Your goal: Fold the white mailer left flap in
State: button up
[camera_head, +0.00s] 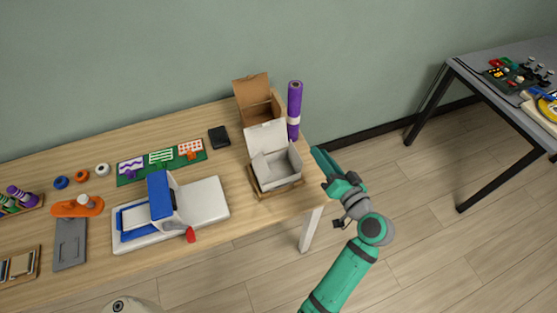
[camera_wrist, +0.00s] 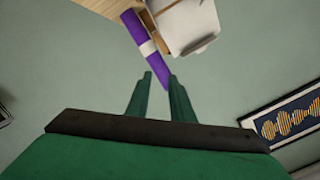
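The white mailer (camera_head: 283,171) is a small white box on a wooden-edged base near the right end of the wooden table. Its lid (camera_head: 266,136) stands up at the back. A pale flap shows at its left side (camera_head: 260,168), but its exact angle is hard to tell. The mailer also shows partly at the top of the wrist view (camera_wrist: 188,22). My gripper (camera_head: 321,168) is right of the mailer, beyond the table's right edge, and touches nothing. Its two green fingers stand apart with an empty gap between them in the wrist view (camera_wrist: 161,80).
A brown open box (camera_head: 258,106) and an upright purple roll (camera_head: 294,104) stand behind the mailer. A black wallet-like item (camera_head: 219,137) and a white-and-blue machine (camera_head: 163,202) lie to its left. A grey table (camera_head: 480,82) stands far right, with open floor between.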

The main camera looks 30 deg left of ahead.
aim_at(265, 163)
jog(key=s+a+f+n+g, duration=0.1)
jog(key=s+a+f+g, duration=0.3)
jog(key=s+a+f, duration=0.4)
jog(key=shift+y, duration=0.4)
jog(key=x, duration=0.3)
jog(key=r+x, duration=0.1)
jog(key=x, duration=0.2)
jog(key=r+x, duration=0.1)
jog(key=x, duration=0.2)
jog(key=shift+s+a, duration=0.25)
jog(key=shift+a, duration=0.1)
grip_shut()
